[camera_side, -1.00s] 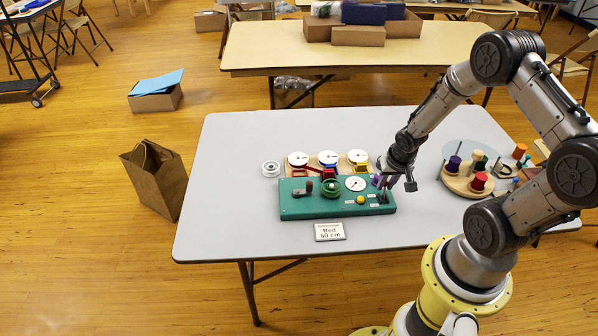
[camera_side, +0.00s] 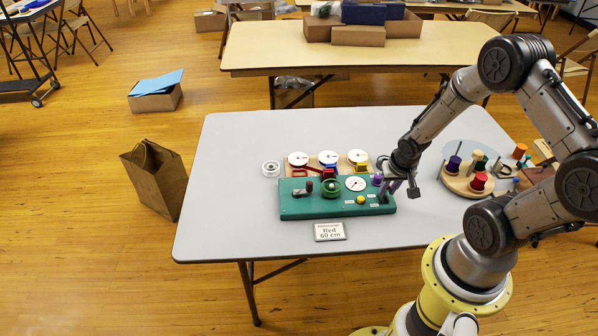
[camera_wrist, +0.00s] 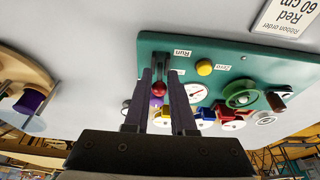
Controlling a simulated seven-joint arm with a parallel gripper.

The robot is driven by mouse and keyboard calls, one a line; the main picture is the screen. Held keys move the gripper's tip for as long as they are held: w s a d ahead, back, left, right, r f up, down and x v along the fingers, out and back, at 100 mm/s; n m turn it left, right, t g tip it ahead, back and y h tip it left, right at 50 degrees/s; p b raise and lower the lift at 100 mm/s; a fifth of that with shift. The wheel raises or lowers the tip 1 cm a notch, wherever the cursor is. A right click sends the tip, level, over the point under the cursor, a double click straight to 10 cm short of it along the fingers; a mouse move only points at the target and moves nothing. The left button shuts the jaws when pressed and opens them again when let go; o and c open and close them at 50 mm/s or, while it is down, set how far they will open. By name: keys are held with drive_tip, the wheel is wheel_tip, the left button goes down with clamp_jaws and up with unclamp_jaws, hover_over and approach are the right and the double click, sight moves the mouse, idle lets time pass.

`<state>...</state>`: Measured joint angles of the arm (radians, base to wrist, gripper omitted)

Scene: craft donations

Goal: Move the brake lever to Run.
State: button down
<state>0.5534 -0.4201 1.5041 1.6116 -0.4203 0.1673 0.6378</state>
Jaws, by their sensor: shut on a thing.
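The green control panel (camera_side: 300,207) lies on the grey table, and it also shows in the wrist view (camera_wrist: 215,52). My gripper (camera_side: 387,196) is at the panel's right end in the side view. In the wrist view my gripper (camera_wrist: 162,82) has its two dark fingers on either side of the brake lever's red knob (camera_wrist: 159,89), shut on it. The "Run" label (camera_wrist: 183,53) is beside the fingertips. The fingers hide much of the lever and its slot, so its exact position cannot be told.
A yellow button (camera_side: 361,199), a green handwheel (camera_side: 331,188) and a white dial (camera_side: 356,183) are on the panel. Several white reels stand behind it. A round wooden spool holder (camera_side: 459,186) stands to the right. A "Red 60 cm" card (camera_side: 329,232) lies in front.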

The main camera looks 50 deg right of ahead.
drive_tip(key=shift+s+a+f, duration=0.15)
drive_tip(key=shift+s+a, duration=0.35)
drive_tip(key=shift+s+a+f, duration=0.2)
drive_tip(key=shift+s+a, duration=0.2)
drive_tip(key=shift+a, duration=0.05)
drive_tip(key=c, duration=1.2)
unclamp_jaws()
drive_tip(key=shift+c, duration=0.2)
wheel_tip(320, 180, up, 8)
drive_tip(key=shift+f, duration=0.2)
